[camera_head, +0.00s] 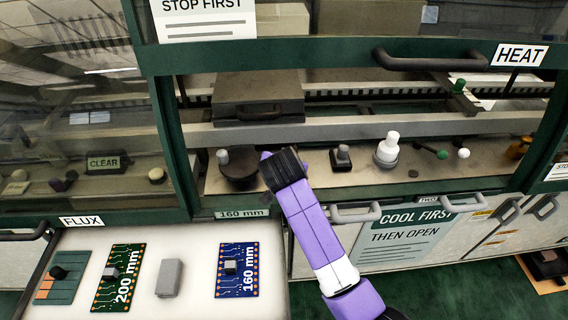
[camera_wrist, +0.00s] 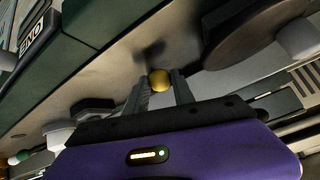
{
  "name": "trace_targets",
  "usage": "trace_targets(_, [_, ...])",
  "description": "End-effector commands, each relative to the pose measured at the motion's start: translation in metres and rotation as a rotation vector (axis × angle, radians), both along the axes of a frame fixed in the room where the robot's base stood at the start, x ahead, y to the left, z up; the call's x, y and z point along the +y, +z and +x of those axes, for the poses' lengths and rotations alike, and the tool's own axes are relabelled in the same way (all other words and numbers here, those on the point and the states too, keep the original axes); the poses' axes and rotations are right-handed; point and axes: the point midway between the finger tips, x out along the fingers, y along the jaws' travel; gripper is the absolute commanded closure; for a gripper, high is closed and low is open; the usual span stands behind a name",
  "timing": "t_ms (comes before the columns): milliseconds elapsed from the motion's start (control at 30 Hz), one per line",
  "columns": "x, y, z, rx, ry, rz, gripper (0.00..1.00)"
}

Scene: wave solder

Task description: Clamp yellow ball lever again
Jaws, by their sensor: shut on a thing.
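The yellow ball (camera_wrist: 159,80) of the lever is in the wrist view, between the two grey fingers of my gripper (camera_wrist: 160,90). The fingers are shut on it. The lever's arm and base cannot be made out, so I cannot tell the lever's position. In the head view my gripper (camera_head: 283,169) is at the shelf inside the machine's opening, right of a dark round knob. There its black body and purple wrist hide the yellow ball and the fingertips.
The dark round knob (camera_head: 238,172) is close left of my gripper. A grey-topped block (camera_head: 341,157), a white knob (camera_head: 386,152) and a green ball (camera_head: 442,154) stand to the right. The green frame and door handles (camera_head: 355,214) lie below. A white tray (camera_head: 192,300) holds boards.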

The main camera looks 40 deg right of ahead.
Motion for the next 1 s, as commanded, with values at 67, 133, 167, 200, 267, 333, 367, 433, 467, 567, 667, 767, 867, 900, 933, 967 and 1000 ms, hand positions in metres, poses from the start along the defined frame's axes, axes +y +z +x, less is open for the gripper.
trace_targets(67, [0.003, 0.002, 0.003, -0.008, 0.008, 0.001, 0.68])
trace_targets(133, [0.003, 0.002, 0.003, -0.007, 0.008, 0.000, 0.54])
trace_targets(167, [0.002, 0.002, 0.003, -0.007, 0.008, 0.000, 0.48])
trace_targets(200, [0.002, 0.002, 0.002, -0.006, 0.007, 0.001, 0.48])
trace_targets(267, [0.002, 0.002, 0.002, -0.005, 0.007, 0.000, 0.48])
trace_targets(333, [0.002, 0.001, 0.002, -0.004, 0.006, 0.001, 0.48])
trace_targets(367, [0.001, 0.001, 0.002, -0.003, 0.005, 0.000, 0.48])
trace_targets(433, [0.001, 0.001, 0.001, -0.003, 0.005, 0.000, 0.48])
trace_targets(467, [0.001, 0.001, 0.001, -0.003, 0.005, 0.000, 0.48])
trace_targets(567, [0.004, 0.004, -0.001, -0.004, 0.005, 0.000, 0.48])
trace_targets(667, [0.009, 0.012, -0.008, -0.005, 0.006, 0.000, 0.48])
trace_targets(767, [0.017, 0.024, -0.017, -0.006, 0.006, -0.001, 0.48])
trace_targets(867, [0.025, 0.036, -0.026, -0.007, 0.007, 0.000, 0.48])
trace_targets(900, [0.027, 0.039, -0.030, -0.007, 0.007, 0.000, 0.48])
trace_targets(933, [0.029, 0.043, -0.032, -0.007, 0.007, 0.000, 0.48])
trace_targets(967, [0.030, 0.045, -0.034, -0.006, 0.006, -0.001, 0.48])
trace_targets(1000, [0.032, 0.048, -0.036, -0.006, 0.006, -0.001, 0.48])
